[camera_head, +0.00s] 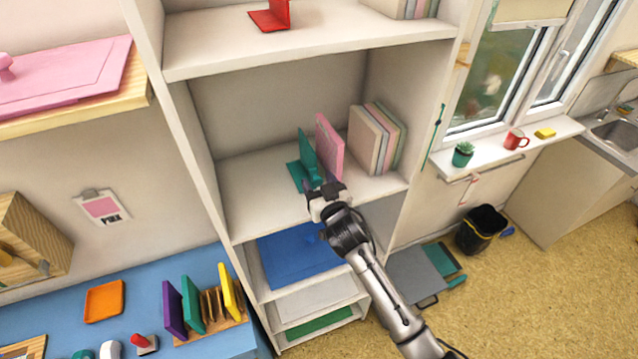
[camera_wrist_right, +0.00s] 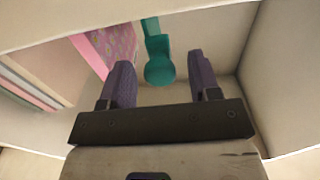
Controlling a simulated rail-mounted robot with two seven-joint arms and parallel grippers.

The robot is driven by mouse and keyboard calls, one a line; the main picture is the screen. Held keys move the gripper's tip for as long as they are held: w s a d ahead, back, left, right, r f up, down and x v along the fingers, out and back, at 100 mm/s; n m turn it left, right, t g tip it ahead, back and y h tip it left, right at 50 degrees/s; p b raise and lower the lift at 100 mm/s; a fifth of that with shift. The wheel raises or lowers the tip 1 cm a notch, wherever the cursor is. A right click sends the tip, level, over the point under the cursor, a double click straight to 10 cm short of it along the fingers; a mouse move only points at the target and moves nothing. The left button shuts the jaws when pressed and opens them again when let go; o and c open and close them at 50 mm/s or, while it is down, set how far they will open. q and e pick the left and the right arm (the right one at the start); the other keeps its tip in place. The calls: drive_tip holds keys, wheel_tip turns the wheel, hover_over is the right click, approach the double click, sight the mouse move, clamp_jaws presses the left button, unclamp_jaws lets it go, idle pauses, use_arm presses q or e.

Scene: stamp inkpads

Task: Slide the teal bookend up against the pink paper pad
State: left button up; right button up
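The teal bookend (camera_head: 307,152) stands on the middle shelf, its upright plate just left of the pink paper pad (camera_head: 330,148). In the right wrist view, the teal bookend (camera_wrist_right: 159,62) shows between and beyond my finger tips, and the pink pad (camera_wrist_right: 108,44) is to its left with a narrow gap between them. My right gripper (camera_head: 326,187) is at the shelf's front edge, in front of the bookend. Its two fingers (camera_wrist_right: 160,68) are wide apart with nothing gripped. The gripper hides part of the bookend's front in the head view. My left gripper is not in view.
Several upright books or pads (camera_head: 378,138) stand right of the pink pad. The shelf (camera_head: 248,190) is clear left of the bookend. A red bookend (camera_head: 272,16) sits on the shelf above, and a blue sheet (camera_head: 290,256) lies below.

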clamp_jaws()
drive_tip(key=w+d, duration=0.1)
drive_tip(key=d, duration=0.3)
drive_tip(key=w+d+p, duration=0.1)
drive_tip(key=w+d, duration=0.1)
drive_tip(key=d, duration=0.2)
drive_tip(key=w+d, duration=0.2)
drive_tip(key=d, duration=0.3)
drive_tip(key=shift+p, duration=0.3)
drive_tip(key=shift+f, duration=0.1)
unclamp_jaws()
drive_tip(key=b+v, duration=0.1)
drive_tip(key=v, duration=1.2)
drive_tip(key=shift+s+d+b, duration=0.2)
drive_tip(key=shift+s+b, duration=0.15)
drive_tip(key=shift+b, duration=0.05)
